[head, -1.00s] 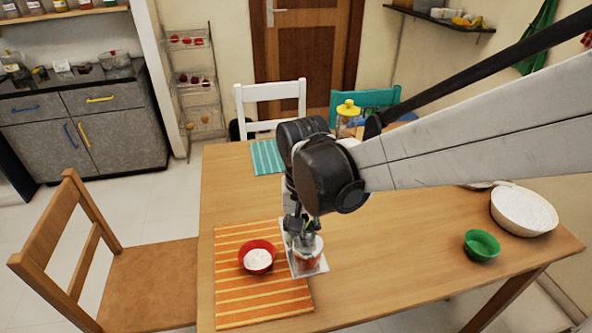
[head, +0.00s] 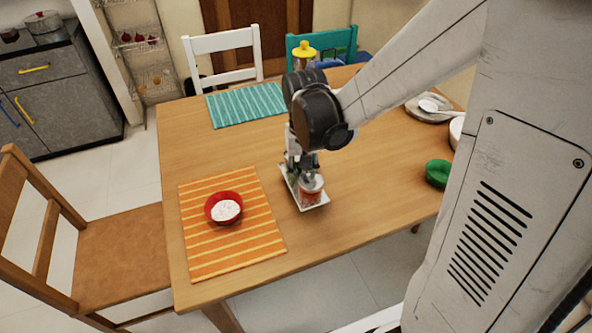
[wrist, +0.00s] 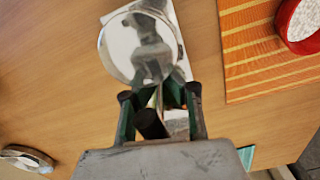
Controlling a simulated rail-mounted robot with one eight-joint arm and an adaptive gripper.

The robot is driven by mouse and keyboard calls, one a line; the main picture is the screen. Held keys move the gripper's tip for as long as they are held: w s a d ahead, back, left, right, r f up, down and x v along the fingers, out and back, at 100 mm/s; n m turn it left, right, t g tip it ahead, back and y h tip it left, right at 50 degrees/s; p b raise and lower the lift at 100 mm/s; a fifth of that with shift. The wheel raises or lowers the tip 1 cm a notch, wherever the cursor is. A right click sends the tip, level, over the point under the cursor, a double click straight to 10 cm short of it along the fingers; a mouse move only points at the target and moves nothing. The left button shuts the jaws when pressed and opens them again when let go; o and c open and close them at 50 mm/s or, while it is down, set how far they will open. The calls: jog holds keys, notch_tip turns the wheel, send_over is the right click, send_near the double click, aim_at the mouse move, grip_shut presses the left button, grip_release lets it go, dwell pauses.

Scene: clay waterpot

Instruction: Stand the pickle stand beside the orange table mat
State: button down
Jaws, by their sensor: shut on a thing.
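The pickle stand (head: 322,203) is a small white tray with a jar of reddish contents on it. In the head view it appears just right of the orange table mat (head: 222,254), with a strip of bare wood between them. Whether it touches the table is hard to tell. My gripper (head: 303,163) is above the stand and shut on its upper middle part; the grip is partly hidden by the arm. In the wrist view the gripper (wrist: 160,98) has the stand between its fingers, with a shiny round jar lid (wrist: 125,50) and the white tray (wrist: 178,60) beyond.
A red bowl of white contents (head: 224,209) sits on the orange mat. A teal mat (head: 245,105) and a jar with a yellow lid (head: 305,52) are farther back. A green bowl (head: 438,173) is to the right. Bare table lies in front of the stand.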

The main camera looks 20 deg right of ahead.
jog(key=shift+f+b, duration=0.45)
jog(key=shift+f, duration=1.3)
jog(key=shift+f, duration=0.2)
jog(key=c, duration=1.9)
grip_release()
jog(key=shift+o, duration=0.2)
jog(key=shift+r, duration=0.15)
